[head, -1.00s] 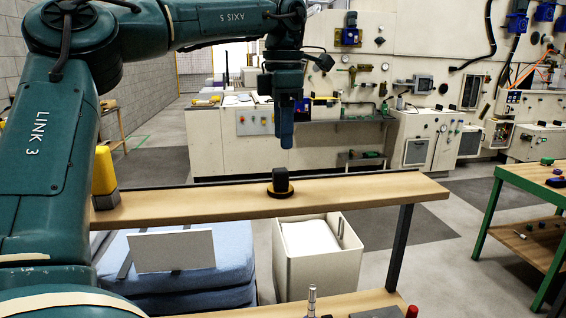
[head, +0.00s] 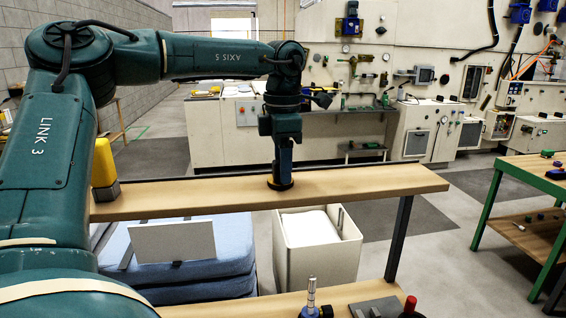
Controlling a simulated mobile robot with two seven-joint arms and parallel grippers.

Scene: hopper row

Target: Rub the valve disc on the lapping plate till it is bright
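A dark disc with a brassy yellow edge (head: 281,185) sits on the upper wooden shelf; it looks like the valve disc. My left gripper (head: 284,172) points straight down over it, its fingertips at the height of the disc's black knob. The fingers hide most of the knob, and their gap is seen edge-on, so I cannot tell whether they grip it. A flat grey plate (head: 378,307) lies on the lower bench at the bottom edge, partly cut off; it may be the lapping plate. My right gripper is out of view.
The upper shelf (head: 370,186) is clear right of the disc. A yellow-topped block (head: 104,165) stands at its left end. A metal-stemmed tool (head: 311,296) and a red knob (head: 410,304) stand beside the grey plate. A white bin (head: 318,262) stands below the shelf.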

